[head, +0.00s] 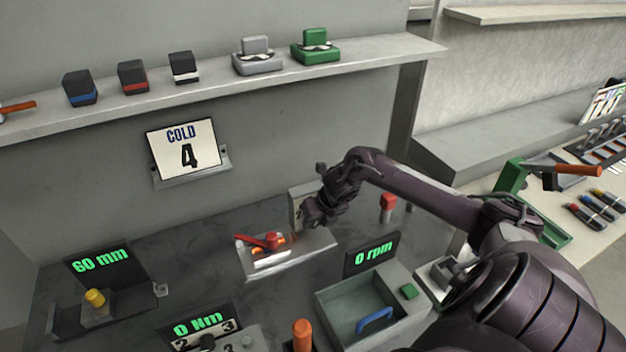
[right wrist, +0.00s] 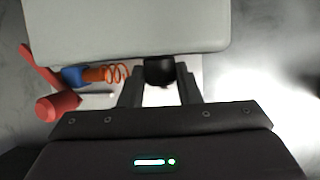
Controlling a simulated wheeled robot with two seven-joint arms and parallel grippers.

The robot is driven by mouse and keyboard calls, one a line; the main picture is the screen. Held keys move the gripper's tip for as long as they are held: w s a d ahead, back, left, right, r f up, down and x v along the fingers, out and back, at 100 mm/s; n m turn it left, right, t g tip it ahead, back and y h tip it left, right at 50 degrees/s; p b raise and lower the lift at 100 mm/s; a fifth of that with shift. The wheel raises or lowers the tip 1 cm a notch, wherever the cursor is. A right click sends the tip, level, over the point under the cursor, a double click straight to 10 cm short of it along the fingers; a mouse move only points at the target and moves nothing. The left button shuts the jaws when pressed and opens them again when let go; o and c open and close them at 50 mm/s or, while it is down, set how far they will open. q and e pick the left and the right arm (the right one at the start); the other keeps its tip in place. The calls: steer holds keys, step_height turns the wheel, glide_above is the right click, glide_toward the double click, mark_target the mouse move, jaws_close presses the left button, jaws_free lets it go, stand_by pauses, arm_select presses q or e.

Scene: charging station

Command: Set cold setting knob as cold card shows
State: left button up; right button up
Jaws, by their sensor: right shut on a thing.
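The cold card (head: 185,148) hangs on the back wall below the shelf and reads "COLD 4". My right gripper (head: 308,214) is at a light grey box (head: 296,198) on the bench. In the right wrist view the gripper (right wrist: 160,88) is shut on a black knob (right wrist: 159,69) beside the grey box (right wrist: 125,30). I take this for the cold setting knob. The knob's pointer and most of its scale are hidden by my gripper and arm. My left gripper is not in view.
A metal plate (head: 300,262) with a red lever (head: 262,241) and a glowing orange coil lies just left of the gripper. The "0 rpm" display (head: 372,254) and an open tray (head: 334,305) stand in front. A red-topped post (head: 388,202) is to the right.

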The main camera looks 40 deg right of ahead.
steer(key=y+b, duration=0.1)
steer(key=t+y+b, duration=0.1)
steer(key=y+b, duration=0.1)
steer(key=shift+s+d+f+m, duration=0.15)
steer(key=shift+d+f+m, duration=0.15)
steer(key=shift+d+f, duration=0.1)
steer(key=shift+d+m+t+y+b, duration=0.15)
steer(key=shift+m+t+y+b, duration=0.25)
steer(key=shift+t+y+b, duration=0.8)
steer(key=shift+r+g+y+b, duration=0.1)
steer(key=shift+g+y+b, duration=0.25)
steer(key=shift+y, duration=0.25)
steer(key=o, duration=1)
steer(key=shift+s+d+r, duration=0.25)
steer(key=shift+s, duration=0.05)
steer(key=shift+p+v, duration=1.75)
steer(key=shift+v, duration=1.7)
steer(key=shift+r, duration=0.1)
